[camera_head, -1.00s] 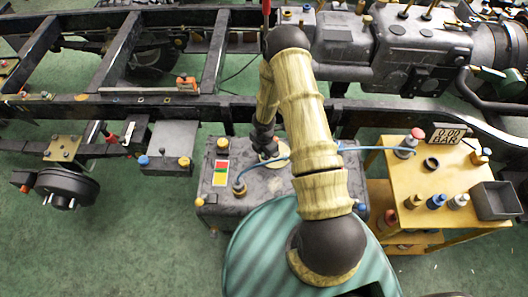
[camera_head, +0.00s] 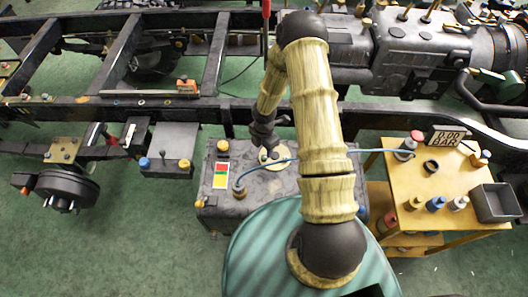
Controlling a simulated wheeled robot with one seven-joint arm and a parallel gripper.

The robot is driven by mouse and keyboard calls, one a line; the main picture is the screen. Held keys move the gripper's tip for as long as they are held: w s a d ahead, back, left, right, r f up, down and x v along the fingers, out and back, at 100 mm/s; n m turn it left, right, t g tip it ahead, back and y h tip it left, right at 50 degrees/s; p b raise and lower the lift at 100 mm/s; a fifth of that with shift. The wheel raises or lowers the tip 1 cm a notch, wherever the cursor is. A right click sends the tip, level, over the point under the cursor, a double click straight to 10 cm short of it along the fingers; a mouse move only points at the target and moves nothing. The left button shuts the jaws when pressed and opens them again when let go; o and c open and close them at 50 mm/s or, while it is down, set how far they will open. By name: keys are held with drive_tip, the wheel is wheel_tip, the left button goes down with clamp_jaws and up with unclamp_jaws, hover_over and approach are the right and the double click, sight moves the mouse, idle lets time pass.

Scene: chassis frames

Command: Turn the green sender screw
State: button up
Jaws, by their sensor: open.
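The grey tank (camera_head: 225,205) lies below the chassis rail, in the middle of the view. A pale round sender plate (camera_head: 274,182) sits on its top, partly behind my arm. My gripper (camera_head: 266,150) points down at the far edge of this plate, with its fingers open. It is small and partly shaded, and I see nothing held in it. I cannot make out the green sender screw clearly; the gripper and arm cover part of the plate. A blue hose (camera_head: 262,167) runs across the tank from a brass fitting (camera_head: 239,191).
The yellow cart (camera_head: 400,178) at the right carries a gauge reading 0.00 BAR (camera_head: 448,137), several caps and a grey bin (camera_head: 494,202). The dark chassis rail (camera_head: 190,111) runs behind the tank. Green floor is clear at lower left.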

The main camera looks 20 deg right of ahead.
wheel_tip(320, 180, up, 12)
drive_tip(key=p, duration=0.1)
drive_tip(key=shift+f, duration=0.1)
idle(0.5)
wheel_tip(320, 180, up, 12)
drive_tip(key=m+h, duration=0.1)
drive_tip(key=m, duration=1)
hover_over(264, 157)
drive_tip(key=s, duration=0.6)
drive_tip(key=s+r+m+t+y, duration=0.1)
drive_tip(key=s+r+m+t, duration=0.1)
drive_tip(key=s+r+m, duration=0.6)
drive_tip(key=m, duration=0.4)
drive_tip(key=shift+a+r+t, duration=0.15)
drive_tip(key=shift+r+t, duration=0.1)
drive_tip(key=shift+t, duration=0.05)
drive_tip(key=shift+s, duration=0.1)
